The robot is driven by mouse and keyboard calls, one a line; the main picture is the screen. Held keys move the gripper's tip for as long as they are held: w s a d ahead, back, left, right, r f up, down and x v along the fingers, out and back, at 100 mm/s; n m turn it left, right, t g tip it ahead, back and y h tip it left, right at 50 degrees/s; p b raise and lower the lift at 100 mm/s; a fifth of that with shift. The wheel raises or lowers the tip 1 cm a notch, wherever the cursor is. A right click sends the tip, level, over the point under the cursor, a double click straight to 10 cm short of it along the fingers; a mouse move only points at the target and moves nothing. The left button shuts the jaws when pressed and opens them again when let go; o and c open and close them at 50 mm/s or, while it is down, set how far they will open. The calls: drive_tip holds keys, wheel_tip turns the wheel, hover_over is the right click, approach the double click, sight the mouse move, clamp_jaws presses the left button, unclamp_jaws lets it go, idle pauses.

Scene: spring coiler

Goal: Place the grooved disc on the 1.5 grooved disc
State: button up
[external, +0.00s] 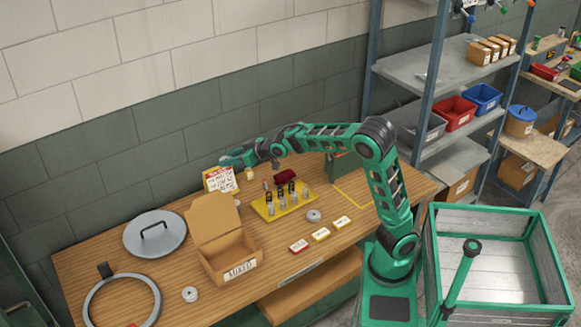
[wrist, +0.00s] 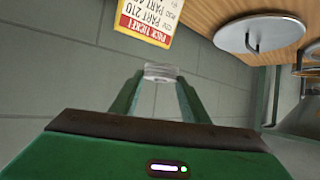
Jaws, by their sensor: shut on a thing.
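My gripper (wrist: 160,80) is shut on a pale grey disc (wrist: 160,70), seen edge-on between the fingertips in the wrist view. In the external view my gripper (external: 226,160) is raised above the back of the bench, near the ticket stand, and the held disc cannot be made out. One grey disc (external: 314,215) lies on the bench in front of the yellow rack. Another grey disc (external: 190,294) lies left of the open cardboard box. Both are well apart from my gripper. I cannot read a size on any disc.
The yellow rack (external: 268,212) holds several upright dark-and-silver cylinders. The open box (external: 233,262) stands mid-bench, with a round lid (external: 150,234) and a ring (external: 91,302) to its left. The pick ticket (wrist: 148,22) stands behind. Small label cards (external: 320,234) lie near the front edge.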

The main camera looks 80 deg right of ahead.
drive_tip(key=shift+w+a+r+m+h, duration=0.2)
drive_tip(key=shift+w+a+m+h, duration=0.1)
drive_tip(key=shift+w+a, duration=0.15)
drive_tip(key=w+a+r+m+g+h, duration=0.25)
drive_tip(key=a+r+m, duration=0.2)
drive_tip(key=a, duration=0.75)
drive_tip(key=w+a+r+m+g+h, duration=0.25)
drive_tip(key=a+r+h, duration=0.2)
drive_tip(key=a, duration=0.85)
drive_tip(key=s+a+r+m, duration=0.1)
drive_tip(key=s+a, duration=0.3)
drive_tip(key=a, duration=0.7)
drive_tip(key=s+a+r, duration=0.1)
drive_tip(key=s+a, duration=0.3)
drive_tip(key=a, duration=0.7)
drive_tip(key=s+a+m, duration=0.1)
drive_tip(key=s+a, duration=0.3)
drive_tip(key=a, duration=0.7)
hover_over(189, 296)
drive_tip(key=shift+g, duration=0.4)
wheel_tip(189, 296, down, 25)
drive_tip(key=shift+s+d+r, duration=0.1)
drive_tip(key=shift+r, duration=0.1)
wheel_tip(189, 296, down, 4)
drive_tip(key=shift+f, duration=0.1)
